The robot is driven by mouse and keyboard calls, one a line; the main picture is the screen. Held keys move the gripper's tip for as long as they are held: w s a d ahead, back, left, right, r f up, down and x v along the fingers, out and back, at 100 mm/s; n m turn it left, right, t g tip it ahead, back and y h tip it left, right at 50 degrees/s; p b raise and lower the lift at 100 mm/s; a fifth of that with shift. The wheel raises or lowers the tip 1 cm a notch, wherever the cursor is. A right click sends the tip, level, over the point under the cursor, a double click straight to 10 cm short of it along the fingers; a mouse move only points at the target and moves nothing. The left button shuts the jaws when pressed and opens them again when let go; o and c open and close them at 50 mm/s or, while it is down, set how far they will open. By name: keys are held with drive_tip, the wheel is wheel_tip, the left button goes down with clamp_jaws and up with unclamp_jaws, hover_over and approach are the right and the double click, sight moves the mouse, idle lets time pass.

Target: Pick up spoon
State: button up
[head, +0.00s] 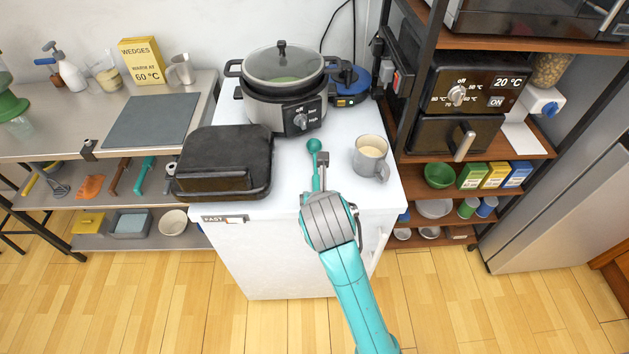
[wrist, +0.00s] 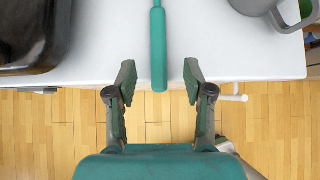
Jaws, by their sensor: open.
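The teal spoon (head: 314,147) lies on the white cabinet top, with its round bowl toward the cooker and its handle toward me. In the wrist view the spoon's handle (wrist: 158,40) runs straight down the middle, and its end appears slightly past the cabinet's front edge. My gripper (wrist: 158,77) is open, with one finger on each side of the handle end and a visible gap on both sides. In the head view my gripper (head: 320,172) is over the front of the cabinet top and hides part of the handle. The spoon's bowl is outside the wrist view.
A grey mug (head: 384,171) stands right of the spoon, and a black lidded grill (head: 224,160) lies to the left. A cooker (head: 285,103) with a glass lid stands behind. The white cabinet top (head: 335,130) is clear around the spoon.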

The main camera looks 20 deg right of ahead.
sight(317, 190)
drive_tip(key=shift+w+r+x, duration=0.1)
drive_tip(key=shift+w+x, duration=0.05)
drive_tip(key=shift+x, duration=1.35)
drive_tip(key=shift+w+r+x, duration=0.1)
drive_tip(key=shift+r+x, duration=0.05)
drive_tip(key=shift+x, duration=1.3)
clamp_jaws()
